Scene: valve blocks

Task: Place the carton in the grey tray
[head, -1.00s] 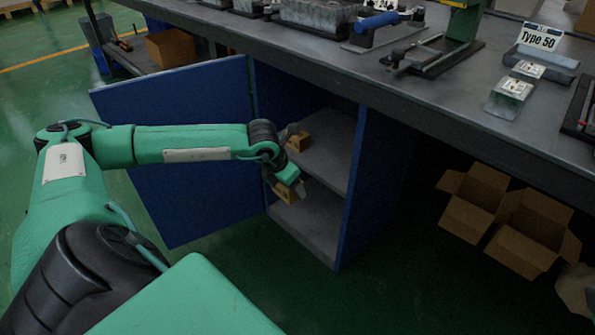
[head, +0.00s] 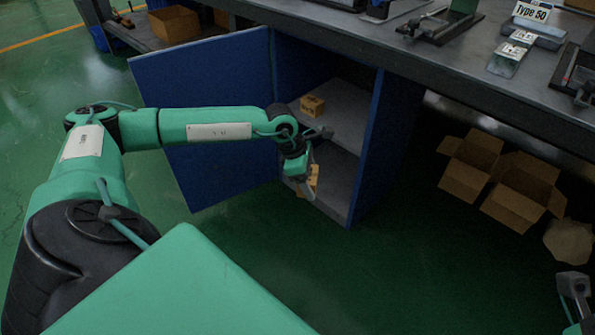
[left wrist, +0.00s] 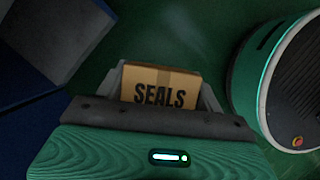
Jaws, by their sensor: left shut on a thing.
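My left gripper (head: 306,188) is shut on a small brown carton (head: 313,174) in front of the open blue cabinet. In the left wrist view the carton (left wrist: 160,84) sits between the two grey fingers and reads "SEALS". A second small carton (head: 313,106) stands on the cabinet's upper shelf. I cannot pick out the grey tray with certainty. Part of my right gripper (head: 574,286) shows at the lower right edge; its jaws are unclear.
The blue cabinet (head: 367,150) is under the workbench (head: 470,82), its door (head: 205,110) swung open to the left. Open cardboard boxes (head: 520,195) lie under the bench at right. The green floor in front is clear.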

